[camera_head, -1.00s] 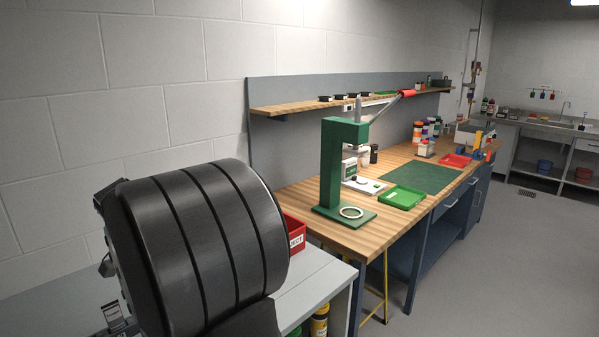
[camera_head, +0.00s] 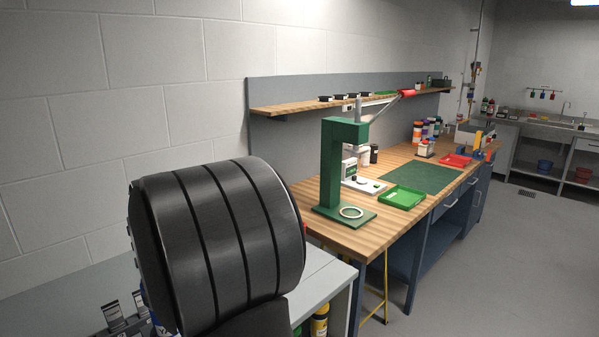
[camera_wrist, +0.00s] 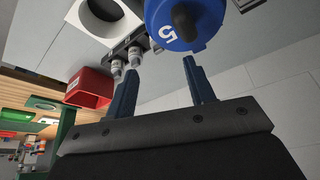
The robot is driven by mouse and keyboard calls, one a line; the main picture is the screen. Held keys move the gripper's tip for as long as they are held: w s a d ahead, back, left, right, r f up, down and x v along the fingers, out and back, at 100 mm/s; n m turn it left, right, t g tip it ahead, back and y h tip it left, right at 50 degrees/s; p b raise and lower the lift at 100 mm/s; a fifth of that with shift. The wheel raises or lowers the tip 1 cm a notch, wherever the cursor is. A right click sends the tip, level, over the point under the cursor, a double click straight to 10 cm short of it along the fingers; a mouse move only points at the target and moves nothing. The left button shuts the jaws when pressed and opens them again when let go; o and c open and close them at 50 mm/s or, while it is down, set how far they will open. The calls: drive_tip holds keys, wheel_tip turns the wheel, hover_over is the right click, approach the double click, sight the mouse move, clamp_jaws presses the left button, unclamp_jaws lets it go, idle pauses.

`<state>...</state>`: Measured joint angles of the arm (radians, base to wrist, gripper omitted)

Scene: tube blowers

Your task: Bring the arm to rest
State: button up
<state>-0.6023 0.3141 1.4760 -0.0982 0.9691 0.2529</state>
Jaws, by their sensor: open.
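In the wrist view my gripper (camera_wrist: 160,66) has its two dark blue fingers spread apart, with nothing between them. A blue round body (camera_wrist: 163,22) marked 5, with a black knob, is just beyond the fingertips; I cannot tell how close it is. In the head view a large black ribbed cylinder, part of my own arm, fills the lower left and hides what is behind it. The fingers do not show there.
In the wrist view a red bin (camera_wrist: 88,88) and a white block with a round hole (camera_wrist: 104,20) lie left of the fingers. In the head view the wooden bench (camera_head: 350,236) carries a green press (camera_head: 331,165) and a green tray (camera_head: 401,197). The floor at right is clear.

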drive_tip(key=shift+w+a+n+g+y, duration=0.15)
drive_tip(key=shift+w+n+g+y, duration=0.15)
drive_tip(key=shift+n, duration=0.6)
drive_tip(key=shift+w+a+n+g+y, duration=0.15)
drive_tip(key=shift+w+n, duration=0.25)
drive_tip(key=shift+n, duration=0.5)
drive_tip(key=shift+s+d+m+t+h, duration=0.2)
drive_tip(key=shift+s+m+h, duration=0.25)
drive_tip(key=shift+m, duration=0.7)
drive_tip(key=shift+s+d+m+t+h, duration=0.15)
drive_tip(key=shift+s+m+h, duration=0.25)
drive_tip(key=shift+m, duration=0.7)
drive_tip(key=shift+s+d+m+t+h, duration=0.1)
drive_tip(key=shift+s+m+t+h, duration=0.3)
drive_tip(key=shift+m, duration=0.75)
drive_tip(key=shift+s, duration=0.15)
